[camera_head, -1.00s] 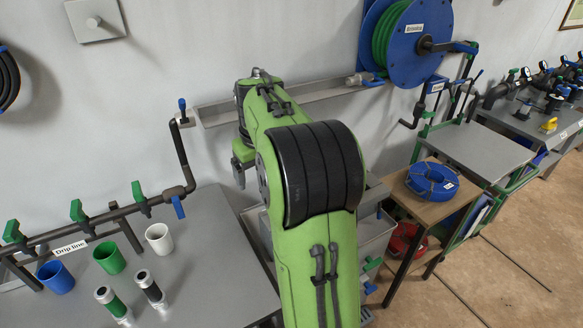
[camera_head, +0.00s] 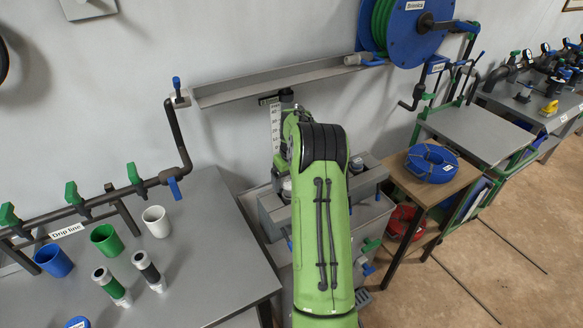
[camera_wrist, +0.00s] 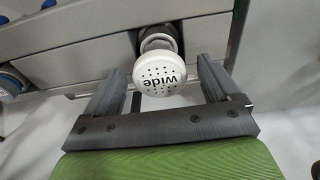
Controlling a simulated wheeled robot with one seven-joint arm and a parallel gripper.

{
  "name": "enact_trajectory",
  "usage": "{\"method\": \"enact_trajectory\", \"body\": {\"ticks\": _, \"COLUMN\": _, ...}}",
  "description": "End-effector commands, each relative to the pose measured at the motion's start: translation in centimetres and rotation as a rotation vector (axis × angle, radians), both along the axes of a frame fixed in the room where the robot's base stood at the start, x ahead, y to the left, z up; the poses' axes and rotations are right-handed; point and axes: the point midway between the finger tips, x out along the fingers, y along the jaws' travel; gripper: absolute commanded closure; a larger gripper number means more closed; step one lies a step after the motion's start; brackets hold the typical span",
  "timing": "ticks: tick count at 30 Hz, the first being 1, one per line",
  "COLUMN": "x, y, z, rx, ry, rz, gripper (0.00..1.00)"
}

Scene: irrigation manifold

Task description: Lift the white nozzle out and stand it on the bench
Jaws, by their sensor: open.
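The white nozzle (camera_wrist: 160,73), with a round perforated face marked "wide", shows in the wrist view. It sits at the front of a grey holder (camera_wrist: 85,55), its dark collar set in a notch there. My gripper (camera_wrist: 163,66) is open, with one finger on each side of the nozzle and visible gaps between. In the head view my green arm reaches down over the grey holder (camera_head: 268,213) and hides the gripper. The grey bench (camera_head: 215,240) stands to the left in the head view.
On the bench stand a blue cup (camera_head: 54,261), a green cup (camera_head: 107,239), a white cup (camera_head: 156,221) and two capped cylinders (camera_head: 148,270). A pipe with green valves (camera_head: 72,194) runs along its back. The bench's right part is clear. A wooden stand (camera_head: 405,177) is on the right.

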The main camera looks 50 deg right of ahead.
Motion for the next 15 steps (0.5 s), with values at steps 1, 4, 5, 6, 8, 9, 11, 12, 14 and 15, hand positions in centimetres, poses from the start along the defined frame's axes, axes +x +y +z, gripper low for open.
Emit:
{"method": "enact_trajectory", "body": {"ticks": 1, "x": 0.0, "y": 0.0, "z": -1.2, "rx": 0.003, "ry": 0.002, "rz": 0.000, "gripper": 0.11}}
{"method": "enact_trajectory", "body": {"ticks": 4, "x": 0.2, "y": -0.1, "z": -2.6, "rx": 0.001, "ry": 0.002, "rz": 0.000, "gripper": 0.11}}
{"method": "enact_trajectory", "body": {"ticks": 5, "x": 0.3, "y": -0.1, "z": -2.9, "rx": 0.000, "ry": 0.001, "rz": 0.000, "gripper": 0.11}}
{"method": "enact_trajectory", "body": {"ticks": 6, "x": 0.3, "y": -0.1, "z": -3.2, "rx": 0.000, "ry": 0.001, "rz": 0.000, "gripper": 0.11}}
{"method": "enact_trajectory", "body": {"ticks": 8, "x": 0.4, "y": -0.1, "z": -3.4, "rx": 0.000, "ry": 0.000, "rz": 0.000, "gripper": 0.11}}
{"method": "enact_trajectory", "body": {"ticks": 9, "x": 0.4, "y": -0.1, "z": -3.5, "rx": -0.001, "ry": 0.000, "rz": 0.000, "gripper": 0.11}}
{"method": "enact_trajectory", "body": {"ticks": 11, "x": 0.4, "y": -0.1, "z": -3.5, "rx": -0.001, "ry": -0.001, "rz": 0.000, "gripper": 0.11}}
{"method": "enact_trajectory", "body": {"ticks": 12, "x": 0.4, "y": -0.1, "z": -3.5, "rx": -0.001, "ry": -0.001, "rz": 0.000, "gripper": 0.11}}
{"method": "enact_trajectory", "body": {"ticks": 14, "x": 0.4, "y": -0.1, "z": -3.5, "rx": -0.001, "ry": -0.001, "rz": 0.000, "gripper": 0.11}}
{"method": "enact_trajectory", "body": {"ticks": 15, "x": 0.4, "y": -0.1, "z": -3.4, "rx": -0.001, "ry": -0.001, "rz": 0.000, "gripper": 0.11}}
